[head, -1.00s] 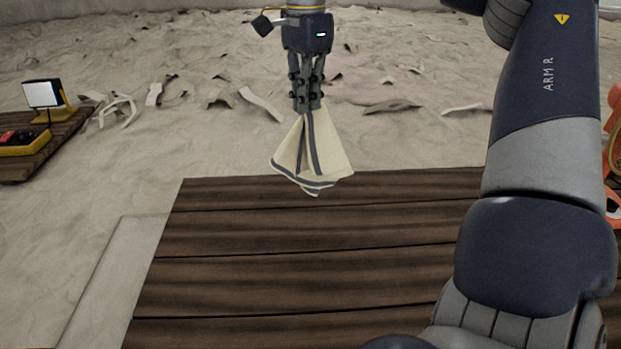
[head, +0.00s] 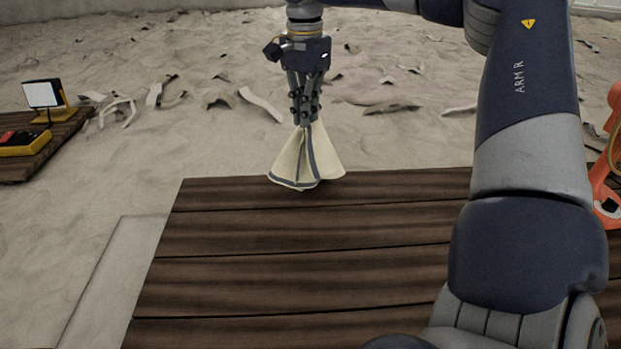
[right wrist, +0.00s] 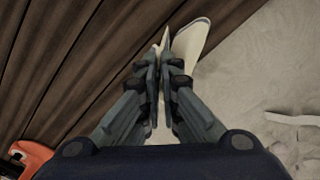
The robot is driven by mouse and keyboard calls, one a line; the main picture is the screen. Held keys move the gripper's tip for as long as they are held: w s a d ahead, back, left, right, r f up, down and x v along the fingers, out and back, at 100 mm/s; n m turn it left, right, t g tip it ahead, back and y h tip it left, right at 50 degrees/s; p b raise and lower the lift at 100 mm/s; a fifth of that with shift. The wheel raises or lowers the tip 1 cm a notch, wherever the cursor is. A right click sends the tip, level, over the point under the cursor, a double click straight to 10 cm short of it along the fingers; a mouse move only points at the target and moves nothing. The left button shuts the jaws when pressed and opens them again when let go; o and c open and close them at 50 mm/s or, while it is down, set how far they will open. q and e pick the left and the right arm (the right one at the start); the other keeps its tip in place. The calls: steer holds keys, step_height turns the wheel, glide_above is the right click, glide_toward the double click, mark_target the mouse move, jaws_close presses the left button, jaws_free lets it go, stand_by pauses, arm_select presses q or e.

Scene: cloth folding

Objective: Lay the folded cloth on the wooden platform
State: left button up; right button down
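The cream cloth with dark grey stripes (head: 297,163) hangs from my right gripper (head: 306,119) in the head view. The gripper is shut on its top, and the cloth fans out below in loose folds. Its lower edge overlaps the far edge of the wooden platform (head: 300,235); I cannot tell whether it touches the boards. In the right wrist view the fingers (right wrist: 160,85) are pressed together, with part of the pale cloth (right wrist: 190,38) showing beyond them and the platform (right wrist: 70,50) to the left. My left gripper is not in view.
A second wooden surface (head: 45,160) at the left holds a yellow and red device (head: 25,142) and a small lamp-like panel (head: 42,94). Orange equipment (head: 606,180) stands at the right edge. Sandy ground with scattered strips surrounds the platform, whose visible top is clear.

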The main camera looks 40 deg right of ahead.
steer(key=s+a+f, duration=0.6)
steer(key=s+f, duration=0.1)
steer(key=s+a+f, duration=0.6)
steer(key=s+f, duration=0.1)
steer(key=s+a+f, duration=0.6)
steer(key=s+f, duration=0.1)
steer(key=shift+s+a+f, duration=0.15)
steer(key=shift+s+f, duration=0.15)
steer(key=shift+f, duration=0.1)
steer(key=c, duration=1.4)
jaws_free()
steer(key=shift+r, duration=0.1)
